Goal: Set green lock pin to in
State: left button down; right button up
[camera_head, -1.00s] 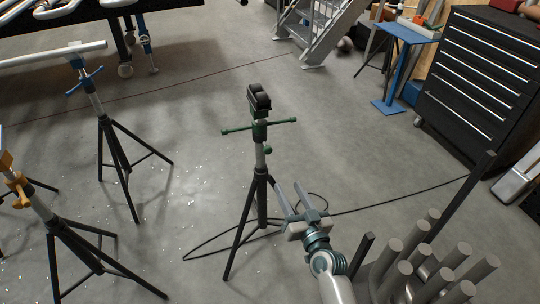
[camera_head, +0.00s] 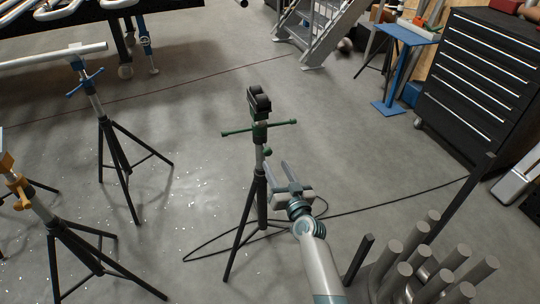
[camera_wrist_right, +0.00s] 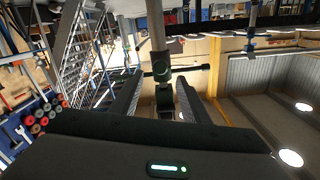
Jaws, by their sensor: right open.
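The green lock pin (camera_head: 267,151) is a small green knob on the right side of the green stand's post (camera_head: 260,158), below the green T-bar (camera_head: 284,124). How deep it sits, I cannot tell. In the wrist view, which is upside down, the post (camera_wrist_right: 155,32) and green bar (camera_wrist_right: 195,68) show beyond my fingers; a round dark green piece (camera_wrist_right: 161,68) there looks like the pin. My right gripper (camera_head: 276,164) is open and empty, just below and right of the pin, its fingers pointing towards the stand. Contact is not visible. My left gripper is out of view.
The stand's black tripod legs (camera_head: 241,235) spread below the gripper. A blue-handled stand (camera_head: 97,100) and an orange-handled stand (camera_head: 35,200) are at left. Grey upright rods (camera_head: 430,262) stand at lower right. A cable (camera_head: 400,198) lies on the floor. A black drawer cabinet (camera_head: 480,75) is at right.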

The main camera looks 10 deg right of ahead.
aim_at(269, 153)
jog(key=w, duration=0.5)
jog(key=shift+w+a, duration=0.15)
jog(key=shift+a, duration=0.2)
jog(key=shift+w, duration=0.6)
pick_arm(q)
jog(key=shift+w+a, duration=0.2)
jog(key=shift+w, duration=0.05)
pick_arm(e)
jog(key=shift+w, duration=0.1)
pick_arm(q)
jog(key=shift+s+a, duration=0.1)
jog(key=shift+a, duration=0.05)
pick_arm(e)
grip_shut()
jog(key=shift+w+a+b, duration=0.1)
jog(key=shift+w+b, duration=0.45)
jog(key=shift+w+a, duration=0.1)
jog(key=shift+w, duration=0.7)
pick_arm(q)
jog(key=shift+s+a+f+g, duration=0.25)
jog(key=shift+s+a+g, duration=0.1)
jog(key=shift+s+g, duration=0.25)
pick_arm(e)
jog(key=shift+r, duration=0.1)
